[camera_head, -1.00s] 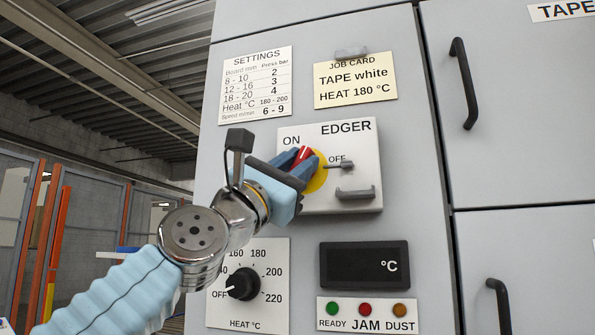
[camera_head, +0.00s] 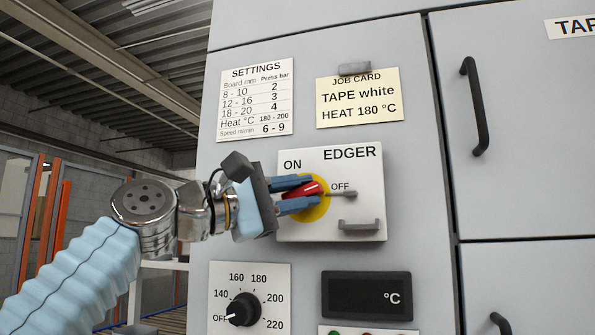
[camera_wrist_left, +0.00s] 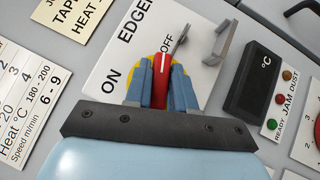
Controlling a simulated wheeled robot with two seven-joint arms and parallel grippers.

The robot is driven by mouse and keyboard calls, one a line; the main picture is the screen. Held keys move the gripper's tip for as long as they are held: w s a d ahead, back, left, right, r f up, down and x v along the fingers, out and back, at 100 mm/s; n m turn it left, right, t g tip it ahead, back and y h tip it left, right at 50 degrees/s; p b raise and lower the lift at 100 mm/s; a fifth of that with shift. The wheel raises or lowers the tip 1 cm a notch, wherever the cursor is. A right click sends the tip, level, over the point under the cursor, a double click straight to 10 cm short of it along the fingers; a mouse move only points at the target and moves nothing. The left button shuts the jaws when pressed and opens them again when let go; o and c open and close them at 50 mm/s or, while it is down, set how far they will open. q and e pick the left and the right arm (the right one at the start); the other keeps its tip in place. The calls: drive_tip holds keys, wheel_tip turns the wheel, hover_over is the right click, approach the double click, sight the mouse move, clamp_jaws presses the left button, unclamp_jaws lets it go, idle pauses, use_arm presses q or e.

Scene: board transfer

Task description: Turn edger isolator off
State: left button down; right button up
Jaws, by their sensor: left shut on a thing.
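The edger isolator is a white panel (camera_head: 360,220) marked EDGER, with ON at upper left and OFF at right. Its red handle (camera_head: 304,190) sits on a yellow disc (camera_head: 318,212). My left gripper (camera_head: 314,191) is shut on the red handle, one blue finger above and one below. The handle's white line points right and a little up, close to the OFF mark. The red handle also shows between the fingers in the left wrist view (camera_wrist_left: 160,82). The gripper hides part of the disc. My right gripper is not in view.
A small grey latch (camera_head: 342,195) sticks out beside OFF, near the fingertips. A grey bracket (camera_head: 360,224) is below it. The black heat knob (camera_head: 243,309) is lower left and a dark °C display (camera_head: 370,298) lower right. A black door handle (camera_head: 474,106) is farther right.

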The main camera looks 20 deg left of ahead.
use_arm(q)
drive_tip(key=shift+m+g+y+p, duration=0.45)
drive_tip(key=shift+m+g, duration=0.25)
drive_tip(key=shift+m, duration=0.2)
drive_tip(key=c, duration=1)
unclamp_jaws()
drive_tip(key=shift+d, duration=0.1)
drive_tip(key=shift+c, duration=0.2)
drive_tip(key=b+v, duration=0.2)
drive_tip(key=v, duration=1.2)
